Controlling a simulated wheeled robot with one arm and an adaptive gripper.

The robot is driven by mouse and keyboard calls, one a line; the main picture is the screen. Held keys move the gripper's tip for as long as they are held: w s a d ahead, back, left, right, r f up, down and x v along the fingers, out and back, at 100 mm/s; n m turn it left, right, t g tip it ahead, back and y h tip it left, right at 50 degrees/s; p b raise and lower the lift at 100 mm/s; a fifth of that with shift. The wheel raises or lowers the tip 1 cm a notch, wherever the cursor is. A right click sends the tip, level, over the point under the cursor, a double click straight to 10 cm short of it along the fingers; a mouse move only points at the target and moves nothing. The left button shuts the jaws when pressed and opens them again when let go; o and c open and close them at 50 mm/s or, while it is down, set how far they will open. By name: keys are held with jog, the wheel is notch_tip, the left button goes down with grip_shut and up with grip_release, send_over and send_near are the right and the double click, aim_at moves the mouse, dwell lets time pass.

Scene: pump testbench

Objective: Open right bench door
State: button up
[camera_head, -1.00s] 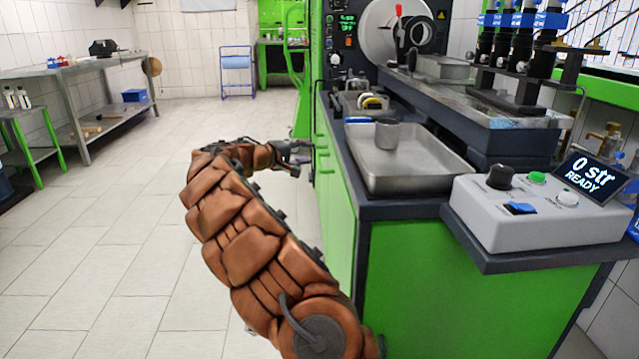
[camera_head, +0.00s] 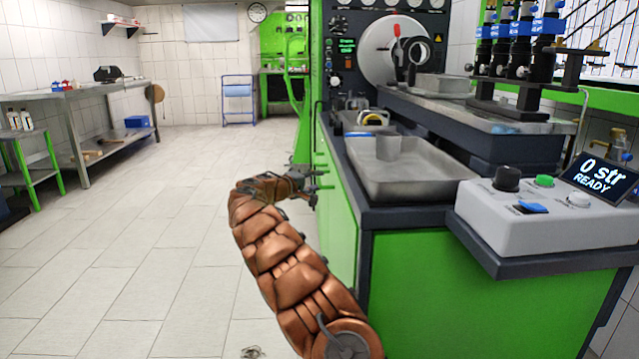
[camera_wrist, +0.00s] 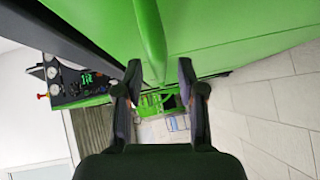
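The bench's side face (camera_head: 338,215) is green and runs away from me along the aisle in the head view. I see nothing clearly held. Contact with the panel cannot be told.
A metal tray (camera_head: 415,182) with a cup sits on the bench top. A grey control box (camera_head: 535,215) is on the near right corner. The tiled floor (camera_head: 150,240) left of the bench is clear. A steel table (camera_head: 85,95) stands along the left wall.

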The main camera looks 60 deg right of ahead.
jog(key=shift+s+d+f, duration=0.1)
jog(key=shift+d+f, duration=0.1)
jog(key=shift+d, duration=0.95)
jog(key=shift+c, duration=0.2)
grip_shut()
